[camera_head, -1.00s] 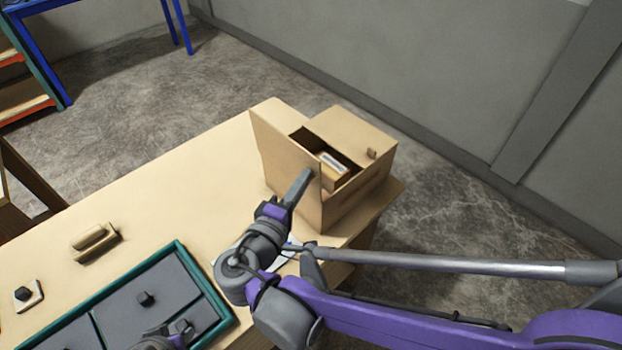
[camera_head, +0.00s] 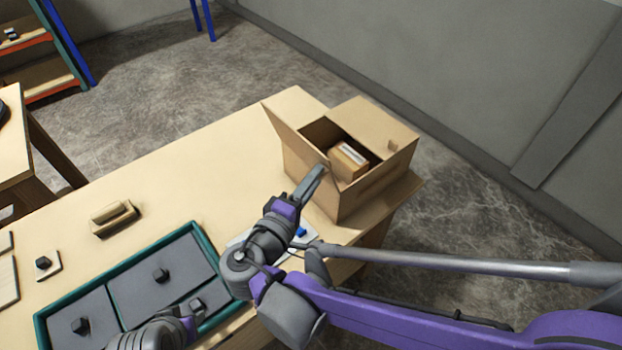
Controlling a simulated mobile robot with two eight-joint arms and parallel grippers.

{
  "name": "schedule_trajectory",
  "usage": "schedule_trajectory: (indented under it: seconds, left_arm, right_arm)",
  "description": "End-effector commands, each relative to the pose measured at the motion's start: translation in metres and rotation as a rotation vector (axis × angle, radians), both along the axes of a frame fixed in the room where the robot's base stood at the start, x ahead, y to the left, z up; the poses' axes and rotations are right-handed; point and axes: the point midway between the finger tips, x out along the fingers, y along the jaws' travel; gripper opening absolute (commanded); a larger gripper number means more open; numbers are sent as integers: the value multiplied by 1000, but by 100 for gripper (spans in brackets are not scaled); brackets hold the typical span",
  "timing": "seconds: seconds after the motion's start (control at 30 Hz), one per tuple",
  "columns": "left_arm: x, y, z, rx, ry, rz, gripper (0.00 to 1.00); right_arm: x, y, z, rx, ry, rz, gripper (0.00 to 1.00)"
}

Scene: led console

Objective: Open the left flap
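An open cardboard box (camera_head: 365,188) stands at the table's right end. Its left flap (camera_head: 296,128) is up and leans outward to the left, clear of the opening. The right flap (camera_head: 375,122), with a small knob (camera_head: 393,146), lies flat over the right part. A small brown carton with a white label (camera_head: 348,161) shows inside. My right gripper (camera_head: 317,172) has its fingertips at the flap's near end by the box's front left corner; whether they touch it or are parted is unclear. My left arm's wrist (camera_head: 150,334) shows at the bottom edge; its fingers cannot be made out.
A green-rimmed tray with grey knobbed panels (camera_head: 208,236) lies at the table's front. A white item with a blue part (camera_head: 302,232) is partly behind my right arm. The table's middle is clear.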

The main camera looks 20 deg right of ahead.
Motion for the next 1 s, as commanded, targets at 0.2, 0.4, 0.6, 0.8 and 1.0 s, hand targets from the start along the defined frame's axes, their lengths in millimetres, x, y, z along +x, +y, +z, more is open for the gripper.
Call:
schedule_trajectory:
  seconds: [0.2, 0.4, 0.6, 0.8, 1.0]
  left_arm:
    - [0, 0, -1, 0, 0, 0, 40]
    - [0, 0, 0, 0, 0, 0, 40]
    - [0, 0, 0, 0, 0, 0, 40]
    - [0, 0, -1, 0, 0, 0, 40]
    - [-1, 0, -3, 0, 1, 0, 40]
  right_arm:
    - [-2, -3, -4, 9, 7, -9, 40]
    - [-2, -2, -3, 8, 7, -7, 40]
    - [-2, -1, -3, 7, 6, -5, 40]
    - [-13, 12, -1, 7, 6, 0, 40]
    - [-41, 40, 3, 6, 5, 1, 40]
